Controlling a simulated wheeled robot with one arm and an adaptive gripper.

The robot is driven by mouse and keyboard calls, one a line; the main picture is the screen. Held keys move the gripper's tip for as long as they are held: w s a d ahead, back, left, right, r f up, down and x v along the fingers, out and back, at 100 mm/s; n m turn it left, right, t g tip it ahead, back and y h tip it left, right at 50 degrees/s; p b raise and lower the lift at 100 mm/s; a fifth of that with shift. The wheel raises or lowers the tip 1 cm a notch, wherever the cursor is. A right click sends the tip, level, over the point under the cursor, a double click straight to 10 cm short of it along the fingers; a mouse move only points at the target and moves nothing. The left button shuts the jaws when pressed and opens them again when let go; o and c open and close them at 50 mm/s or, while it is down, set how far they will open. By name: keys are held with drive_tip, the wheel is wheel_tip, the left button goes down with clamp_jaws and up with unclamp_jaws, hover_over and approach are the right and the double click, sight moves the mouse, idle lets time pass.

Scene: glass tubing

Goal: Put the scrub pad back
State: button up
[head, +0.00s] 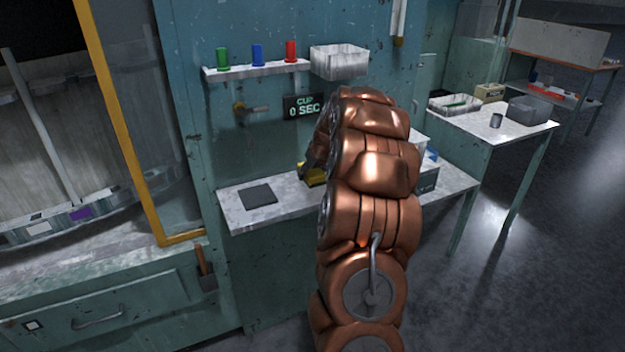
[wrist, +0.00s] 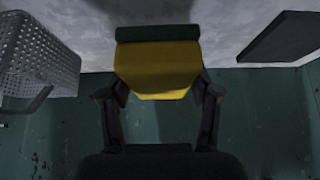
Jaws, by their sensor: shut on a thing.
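The scrub pad, a yellow block with a dark green layer (wrist: 158,60), is between my gripper's two fingers in the wrist view. My gripper (wrist: 160,88) is shut on it, one dark finger at each side. In the head view a yellow part of the pad (head: 313,174) shows just left of my copper arm, above or at the narrow counter (head: 235,213). Whether it touches the counter I cannot tell. The arm hides most of the gripper there.
A flat dark plate (head: 258,195) lies on the counter; it also shows at the right in the wrist view (wrist: 283,38). A grey perforated basket (wrist: 38,58) stands at the left there. A wall shelf (head: 262,68) holds green, blue and red pieces.

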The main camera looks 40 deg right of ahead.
drive_tip(key=shift+f+p, duration=0.4)
drive_tip(key=shift+f, duration=1.25)
drive_tip(key=shift+f, duration=0.2)
drive_tip(key=o, duration=1.1)
drive_tip(key=shift+r, duration=0.1)
drive_tip(key=shift+r, duration=0.2)
